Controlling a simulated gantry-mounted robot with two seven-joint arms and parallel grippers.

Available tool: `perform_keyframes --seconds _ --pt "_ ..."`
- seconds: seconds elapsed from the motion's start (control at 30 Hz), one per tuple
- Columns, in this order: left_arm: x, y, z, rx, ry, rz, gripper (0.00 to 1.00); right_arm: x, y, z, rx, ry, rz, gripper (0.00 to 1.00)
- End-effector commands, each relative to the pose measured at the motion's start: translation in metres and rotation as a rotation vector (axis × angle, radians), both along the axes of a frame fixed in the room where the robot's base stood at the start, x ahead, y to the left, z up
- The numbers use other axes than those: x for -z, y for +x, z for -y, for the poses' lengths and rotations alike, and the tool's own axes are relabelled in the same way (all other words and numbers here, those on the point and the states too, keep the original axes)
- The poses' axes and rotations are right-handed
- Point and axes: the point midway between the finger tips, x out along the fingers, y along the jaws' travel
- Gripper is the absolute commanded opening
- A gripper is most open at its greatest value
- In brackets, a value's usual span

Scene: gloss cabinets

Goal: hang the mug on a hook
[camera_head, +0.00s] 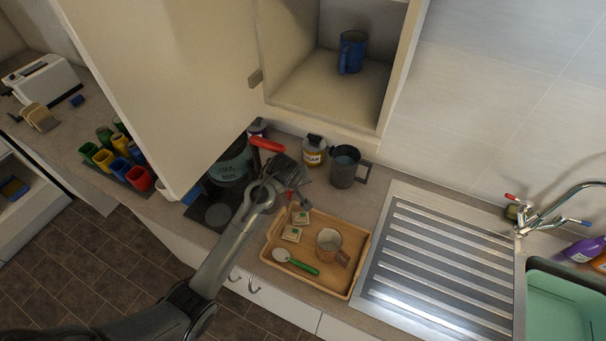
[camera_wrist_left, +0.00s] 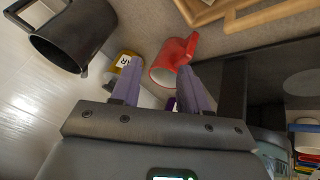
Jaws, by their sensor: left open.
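A red mug (camera_wrist_left: 171,64) with a pale inside shows just beyond my left fingertips in the wrist view. In the head view a red piece (camera_head: 267,145), likely the same mug, shows behind my gripper beside the cabinet door; the rest is hidden. My left gripper (camera_head: 296,180) is open above the counter, its purple-grey fingers apart in the wrist view (camera_wrist_left: 161,88). I cannot tell whether they touch the mug. A blue mug (camera_head: 352,51) stands in the open cabinet. A speckled mug (camera_head: 329,240) is on the tray. Small curved hooks or handles (camera_head: 254,288) show on the front below the counter.
The open cabinet door (camera_head: 165,75) stands left of my gripper. A dark jug (camera_head: 345,168) and a yellow-labelled jar (camera_head: 314,151) stand behind it. The wooden tray (camera_head: 338,289) holds a spoon and packets. The steel drainer (camera_head: 440,255) is bare.

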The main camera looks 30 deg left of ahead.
Motion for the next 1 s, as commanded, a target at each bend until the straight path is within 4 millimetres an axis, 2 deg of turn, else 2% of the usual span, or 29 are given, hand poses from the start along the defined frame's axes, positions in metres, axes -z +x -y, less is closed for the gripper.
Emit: perform_keyframes --seconds 0.03,0.3,0.7,1.0 --pt "-0.008 -0.007 -0.011 0.063 0.05 -0.053 0.45 -0.016 0.0 0.0 0.001 0.001 -0.001 0.43" --pt "-0.003 -0.025 -0.036 0.262 0.179 -0.2 0.45 -0.03 0.0 -0.002 0.005 0.008 -0.003 0.43" --pt "0.047 -0.009 -0.049 0.278 0.189 -0.21 0.45 -0.03 0.001 -0.003 0.006 0.01 -0.002 0.43" --pt "0.06 -0.004 -0.051 0.276 0.187 -0.208 0.45 -0.03 0.001 -0.003 0.005 0.009 -0.002 0.43"
